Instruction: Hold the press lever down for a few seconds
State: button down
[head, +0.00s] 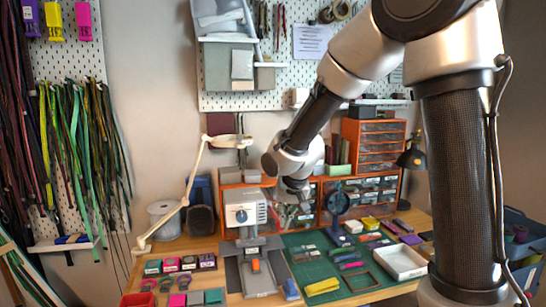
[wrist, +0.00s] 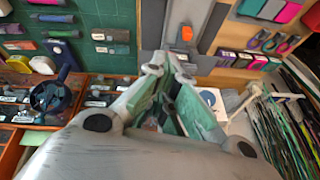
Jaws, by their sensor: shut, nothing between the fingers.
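The press (head: 245,210) stands on the bench left of centre in the head view, with a pale box head and a blue round knob. Its grey base plate (head: 262,283) carries an orange piece (head: 255,265). The orange piece also shows at the top of the wrist view (wrist: 186,33). My gripper (head: 304,206) is just right of the press head, pointing down. In the wrist view my gripper (wrist: 166,66) has its fingers together and empty, and part of the press head (wrist: 209,97) shows beside them. I cannot make out the lever clearly; the gripper hides that side of the press.
A green cutting mat (head: 330,262) with small parts lies right of the press. A white tray (head: 400,262) stands farther right. A blue round stand (head: 337,203) and orange drawers (head: 372,150) are behind. A jointed lamp arm (head: 190,185) stands left of the press.

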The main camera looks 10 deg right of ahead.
jog(key=shift+s+d+f+g, duration=0.15)
jog(key=shift+s+f, duration=0.25)
jog(key=shift+f, duration=0.25)
jog(key=shift+s+f+g, duration=0.15)
jog(key=shift+s+f, duration=0.25)
jog(key=shift+f, duration=0.2)
jog(key=shift+w+f, duration=0.15)
jog(key=c, duration=1.9)
grip_release()
jog(key=shift+w+f, duration=0.15)
jog(key=shift+w, duration=0.1)
jog(key=shift+c, duration=0.2)
grip_shut()
jog(key=shift+w+r, duration=0.15)
jog(key=shift+r, duration=0.2)
